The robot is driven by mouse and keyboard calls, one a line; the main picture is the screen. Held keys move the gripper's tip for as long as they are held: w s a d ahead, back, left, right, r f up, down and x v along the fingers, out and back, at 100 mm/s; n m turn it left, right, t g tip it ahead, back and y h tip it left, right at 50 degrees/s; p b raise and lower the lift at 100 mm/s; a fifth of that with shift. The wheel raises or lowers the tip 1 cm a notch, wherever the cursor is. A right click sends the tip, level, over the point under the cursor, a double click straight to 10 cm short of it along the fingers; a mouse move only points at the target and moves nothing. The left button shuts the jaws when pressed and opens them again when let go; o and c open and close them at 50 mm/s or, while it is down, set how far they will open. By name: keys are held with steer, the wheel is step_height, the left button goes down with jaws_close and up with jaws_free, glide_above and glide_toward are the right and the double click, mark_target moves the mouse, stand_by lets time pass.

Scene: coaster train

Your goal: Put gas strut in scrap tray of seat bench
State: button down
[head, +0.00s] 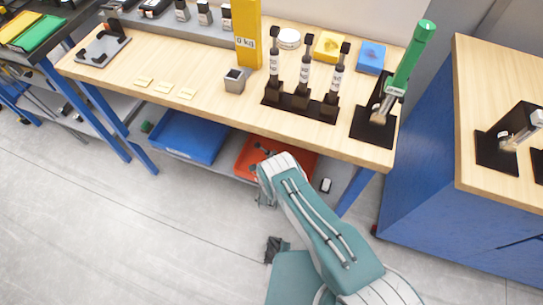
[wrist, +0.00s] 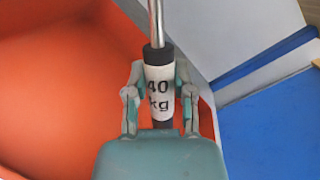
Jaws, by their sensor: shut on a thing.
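My gripper (wrist: 160,88) is shut on a gas strut (wrist: 159,70), with a finger on each side of its white body marked "40 kg". The strut has a black collar and a bright metal rod reaching toward the top of the wrist view. An orange-red tray (wrist: 60,85) fills the left of that view, behind the strut. In the head view, this tray (head: 309,161) sits on the shelf under the wooden seat bench (head: 205,92), and my arm reaches down to its front. My gripper is mostly hidden there. I cannot tell whether the strut touches the tray.
A blue tray (head: 190,137) stands left of the orange one. On the bench top, a black rack (head: 297,103) holds three upright struts, beside a yellow post (head: 248,35) and a green-handled clamp (head: 411,55). A blue cabinet (head: 425,170) stands right. The floor in front is mostly clear.

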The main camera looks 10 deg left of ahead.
steer(key=shift+c, duration=2.4)
jaws_free()
steer(key=shift+s, duration=0.1)
steer(key=s+d, duration=0.1)
steer(key=s, duration=1)
steer(key=shift+s+d, duration=0.35)
steer(key=shift+s, duration=0.05)
